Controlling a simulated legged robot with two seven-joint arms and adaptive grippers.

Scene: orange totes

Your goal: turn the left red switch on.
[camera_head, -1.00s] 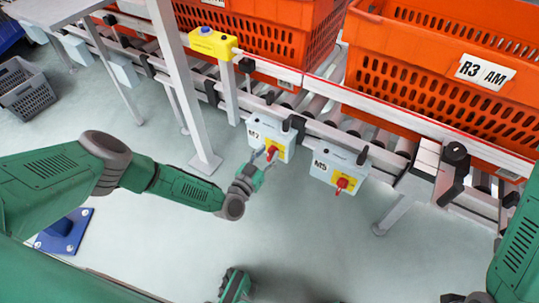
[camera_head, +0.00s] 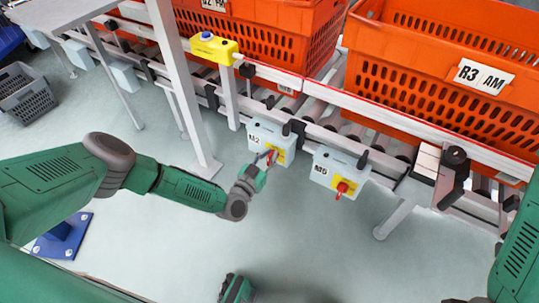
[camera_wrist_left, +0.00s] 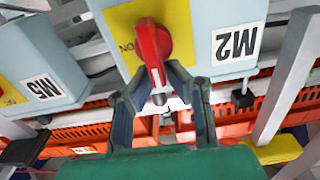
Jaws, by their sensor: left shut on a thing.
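The left switch box, labelled M2 (camera_head: 257,140), is pale blue with a yellow plate and hangs on the conveyor's side rail. Its red switch (camera_wrist_left: 152,45) shows in the left wrist view, with its lever end between my fingers. The same red switch is partly hidden by my gripper in the head view. My left gripper (camera_wrist_left: 160,85) is shut on the lever; it also shows in the head view (camera_head: 264,169). Part of the letters ON shows beside the switch.
A second box, labelled M5 (camera_head: 331,172), hangs to the right with its own red switch (camera_head: 342,187). A yellow box (camera_head: 213,46) stands on a post to the upper left. Orange totes (camera_head: 430,95) sit on the conveyor behind. Open floor lies in front.

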